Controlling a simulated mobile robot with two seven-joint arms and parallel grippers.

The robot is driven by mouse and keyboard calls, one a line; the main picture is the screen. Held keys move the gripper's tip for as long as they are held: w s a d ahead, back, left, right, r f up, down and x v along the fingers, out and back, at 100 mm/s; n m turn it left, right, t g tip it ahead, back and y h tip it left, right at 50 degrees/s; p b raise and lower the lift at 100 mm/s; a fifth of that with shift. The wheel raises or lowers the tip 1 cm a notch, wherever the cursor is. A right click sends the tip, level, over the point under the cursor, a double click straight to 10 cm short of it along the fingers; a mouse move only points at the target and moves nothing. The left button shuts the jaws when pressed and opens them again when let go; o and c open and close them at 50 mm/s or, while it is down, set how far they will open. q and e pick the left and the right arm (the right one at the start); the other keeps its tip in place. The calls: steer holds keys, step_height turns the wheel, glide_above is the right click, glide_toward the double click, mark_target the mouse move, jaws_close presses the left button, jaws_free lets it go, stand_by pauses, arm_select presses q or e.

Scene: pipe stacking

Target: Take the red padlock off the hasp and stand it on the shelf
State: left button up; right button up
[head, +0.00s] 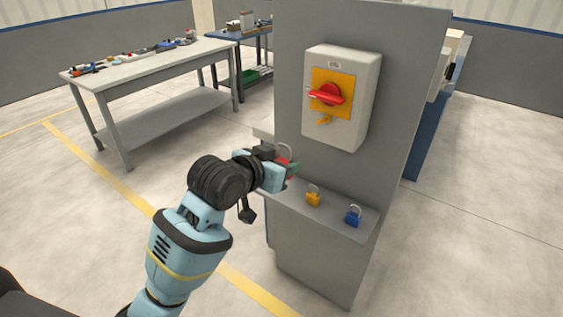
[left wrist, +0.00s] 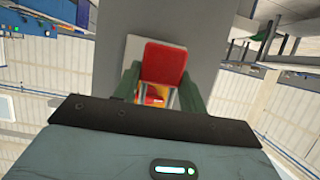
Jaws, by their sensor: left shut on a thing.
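My left gripper (head: 284,168) is shut on the red padlock (head: 283,160), near the left end of the grey shelf (head: 335,216). The padlock's shackle points up in the head view; the gripper hides most of its body. Whether its base touches the shelf is hidden. In the left wrist view the red padlock (left wrist: 165,62) sits between two green fingertips (left wrist: 163,88). The yellow hasp (head: 324,120) on the switch box is below the red handle, with no padlock on it. My right gripper is not in view.
A yellow padlock (head: 314,195) and a blue padlock (head: 353,215) stand on the shelf to the right of my gripper. The white switch box (head: 358,100) with its red handle (head: 326,93) juts from the grey panel (head: 410,60) above. A workbench (head: 150,58) stands at the back left.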

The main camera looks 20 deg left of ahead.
arm_select(q)
steer(key=s+a, duration=0.2)
steer(key=s, duration=0.5)
steer(key=shift+a, duration=0.3)
stand_by(0.9)
